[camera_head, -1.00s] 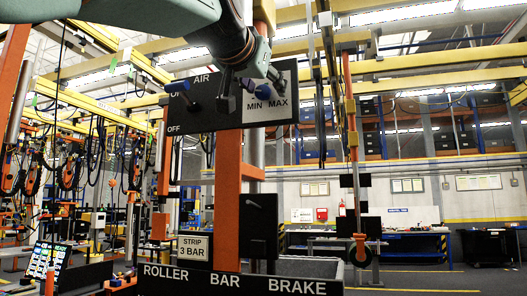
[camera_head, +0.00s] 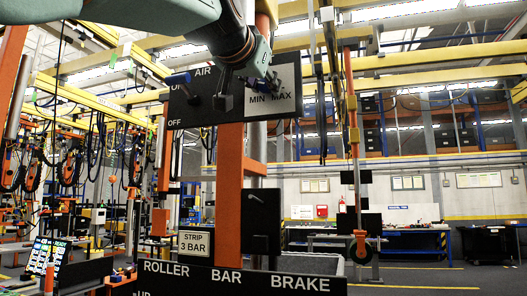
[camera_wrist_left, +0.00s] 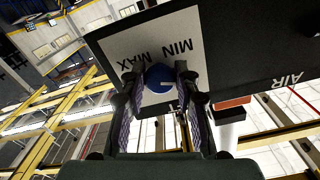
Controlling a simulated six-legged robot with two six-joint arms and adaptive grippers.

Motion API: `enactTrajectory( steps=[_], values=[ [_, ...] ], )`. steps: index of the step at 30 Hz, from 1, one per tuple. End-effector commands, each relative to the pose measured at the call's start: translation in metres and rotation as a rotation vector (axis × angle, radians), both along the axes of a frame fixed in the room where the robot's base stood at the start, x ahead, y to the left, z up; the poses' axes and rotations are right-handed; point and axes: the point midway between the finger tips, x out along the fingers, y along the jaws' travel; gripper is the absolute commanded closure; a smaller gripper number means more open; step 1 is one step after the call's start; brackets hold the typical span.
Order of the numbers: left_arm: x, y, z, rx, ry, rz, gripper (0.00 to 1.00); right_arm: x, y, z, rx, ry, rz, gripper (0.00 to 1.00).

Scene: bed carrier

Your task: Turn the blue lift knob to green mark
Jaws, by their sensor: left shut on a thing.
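The blue lift knob (camera_wrist_left: 158,77) shows in the left wrist view as a round blue disc with a small pale line on its right side. It sits on a white plate (camera_wrist_left: 130,45) lettered MIN and MAX, which also shows in the head view (camera_head: 284,104). My left gripper (camera_wrist_left: 158,86) is shut on the knob, one finger on each side. In the head view my left gripper (camera_head: 248,84) hangs over the left part of the plate, and the knob is hidden behind it. I cannot make out a green mark. My right gripper is not in view.
Lower down are a STRIP 3 BAR sign (camera_head: 194,243) and a ROLLER BAR BRAKE panel (camera_head: 235,276).

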Motion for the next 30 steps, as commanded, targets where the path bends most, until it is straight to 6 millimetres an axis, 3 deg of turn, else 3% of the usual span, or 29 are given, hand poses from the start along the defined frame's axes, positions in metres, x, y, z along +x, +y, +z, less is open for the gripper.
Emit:
enactTrajectory(
  steps=[30],
  values=[
    [-0.004,0.000,0.006,0.836,-0.289,0.000,1.00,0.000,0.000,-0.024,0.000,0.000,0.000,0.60]
  ],
)
